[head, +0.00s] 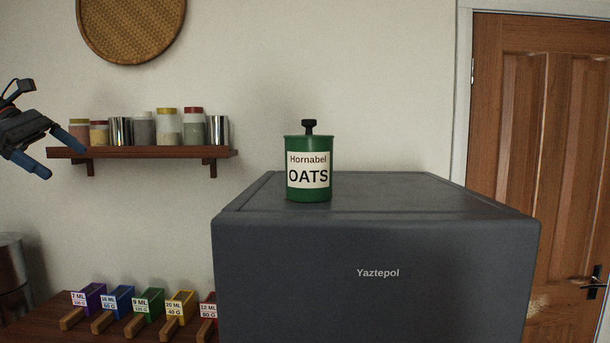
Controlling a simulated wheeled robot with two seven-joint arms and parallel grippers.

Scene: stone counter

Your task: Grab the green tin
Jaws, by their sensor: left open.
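The green tin (309,193) stands upright on top of a dark grey box-shaped appliance marked "Yaztepol" (378,300). It has a cream label reading "Hornabel OATS" and a black knob on its lid. My left gripper (49,152) is at the far left edge, open and empty, with blue fingertips. It is well to the left of the tin and apart from it. My right gripper is not in view.
A wooden wall shelf (150,153) holds several jars and metal canisters. Several coloured measuring scoops, one of them green (150,299), lie on the counter (60,334) at lower left. The appliance top around the tin is clear. A wooden door (540,120) is at right.

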